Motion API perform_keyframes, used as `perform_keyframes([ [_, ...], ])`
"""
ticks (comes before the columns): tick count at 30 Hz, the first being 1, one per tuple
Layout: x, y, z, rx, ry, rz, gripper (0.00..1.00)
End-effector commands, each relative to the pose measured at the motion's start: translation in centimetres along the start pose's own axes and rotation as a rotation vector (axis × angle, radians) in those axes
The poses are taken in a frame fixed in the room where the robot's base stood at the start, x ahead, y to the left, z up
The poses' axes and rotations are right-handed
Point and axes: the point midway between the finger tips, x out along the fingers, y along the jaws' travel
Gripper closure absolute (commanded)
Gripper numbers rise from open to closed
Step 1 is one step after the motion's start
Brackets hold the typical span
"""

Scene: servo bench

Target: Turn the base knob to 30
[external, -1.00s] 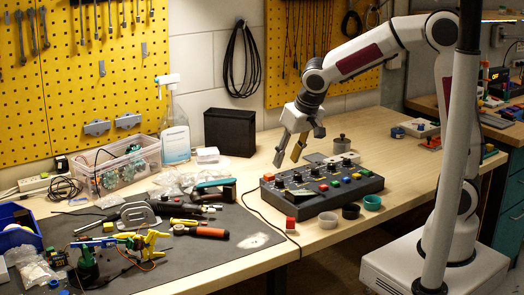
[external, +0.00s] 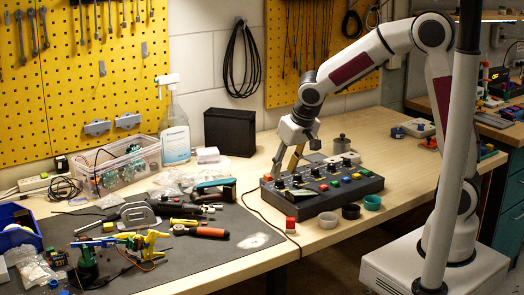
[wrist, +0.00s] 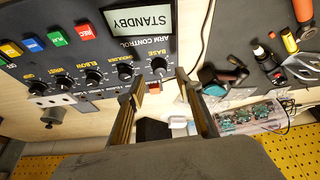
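The black control box (external: 312,207) sits on the wooden bench and is labelled ARM CONTROL in the wrist view (wrist: 118,52). The base knob (wrist: 159,64) is the end knob of its row, black with a pale pointer, under the word BASE. Its exact setting is too small to read. My gripper (wrist: 160,79) is open, with its two fingers apart on either side of the knob's line. The knob shows between and just beyond the fingertips, with no clear contact. In the external view my gripper (external: 284,174) points down over the box's left end and partly hides the knobs there.
The shoulder knob (wrist: 125,71) is close beside one finger, with more knobs along the row. The box's screen (wrist: 148,20) reads STANDBY. A red cube (external: 290,223) and several round cups stand before the box. Tools lie on the dark mat (external: 225,258) at left.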

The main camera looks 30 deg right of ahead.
Motion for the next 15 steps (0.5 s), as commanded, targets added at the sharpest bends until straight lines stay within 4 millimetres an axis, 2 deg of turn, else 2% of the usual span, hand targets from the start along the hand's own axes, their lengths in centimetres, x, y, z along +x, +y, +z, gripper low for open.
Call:
perform_keyframes([
  [6, 2.3, 0.1, 0.1, 0.0, -0.002, 0.002, 0.65],
  [15, 3.8, 0.0, 0.0, 0.001, -0.001, 0.0, 0.65],
])
